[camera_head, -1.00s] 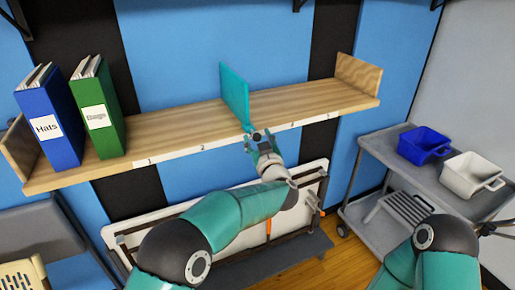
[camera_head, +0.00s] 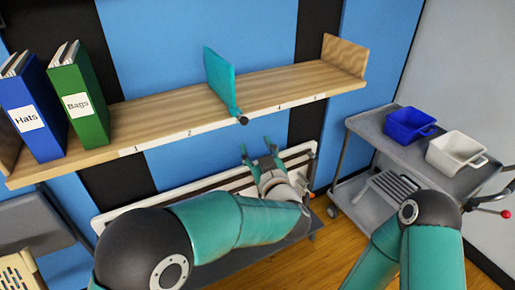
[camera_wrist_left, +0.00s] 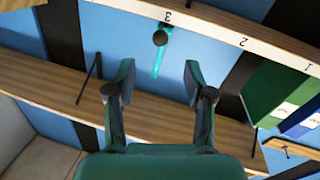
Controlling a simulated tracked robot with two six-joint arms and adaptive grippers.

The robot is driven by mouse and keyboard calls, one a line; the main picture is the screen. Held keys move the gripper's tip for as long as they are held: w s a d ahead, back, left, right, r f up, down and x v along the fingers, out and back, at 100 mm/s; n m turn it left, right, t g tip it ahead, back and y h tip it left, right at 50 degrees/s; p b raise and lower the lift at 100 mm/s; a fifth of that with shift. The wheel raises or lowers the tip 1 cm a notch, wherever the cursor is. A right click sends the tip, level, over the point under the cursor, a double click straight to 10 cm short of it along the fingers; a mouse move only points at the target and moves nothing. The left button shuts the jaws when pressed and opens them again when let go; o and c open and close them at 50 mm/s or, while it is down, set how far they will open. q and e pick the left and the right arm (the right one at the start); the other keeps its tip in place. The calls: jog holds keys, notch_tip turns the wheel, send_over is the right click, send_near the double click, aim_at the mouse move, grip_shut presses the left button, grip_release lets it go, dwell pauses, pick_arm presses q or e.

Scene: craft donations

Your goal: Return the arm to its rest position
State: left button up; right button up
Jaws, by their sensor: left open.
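My left gripper (camera_head: 257,150) is open and empty, below the front edge of the wooden shelf (camera_head: 165,112). Its two fingers stand apart in the left wrist view (camera_wrist_left: 157,80), with nothing between them. The teal divider (camera_head: 220,80) stands upright on the shelf, with a dark knob at its front low end. In the left wrist view the divider (camera_wrist_left: 163,62) shows beyond the fingertips, apart from them. My right arm shows at the lower right of the head view, but its gripper is not seen.
A blue binder marked Hats (camera_head: 32,115) and a green binder marked Bags (camera_head: 78,102) stand at the shelf's left. A folded white-topped table (camera_head: 225,186) is behind my left arm. A grey cart (camera_head: 375,128) at right holds a blue bin (camera_head: 410,125) and a white bin (camera_head: 455,152).

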pick_arm(q)
jog(key=shift+w+a, duration=0.1)
jog(key=shift+a, duration=0.05)
jog(key=w+a+f+n+g+y, duration=0.1)
jog(key=w+a+f+g+y, duration=0.1)
jog(key=a+f, duration=0.45)
jog(key=w+a+f+g+y, duration=0.15)
jog(key=a+f, duration=0.25)
jog(key=a, duration=0.6)
jog(key=s+a+f+m+g+h, duration=0.1)
jog(key=s+a+f, duration=0.2)
jog(key=a+f, duration=0.35)
jog(key=s+a+f+m+g+h, duration=0.1)
jog(key=s+a+f+g+h, duration=0.15)
jog(key=f, duration=0.65)
jog(key=s+f+m+g+h, duration=0.1)
jog(key=s+f+g+h, duration=0.3)
jog(key=s+f, duration=0.9)
jog(key=s+d+g+h, duration=0.2)
jog(key=s+d+g, duration=0.1)
jog(key=s, duration=0.6)
jog(key=s+d+f+g+h, duration=0.1)
jog(key=s+d+g, duration=0.2)
jog(key=s+d, duration=0.2)
jog(key=s, duration=0.3)
jog(key=shift+s+d+h, duration=0.25)
jog(key=shift+s+h, duration=0.15)
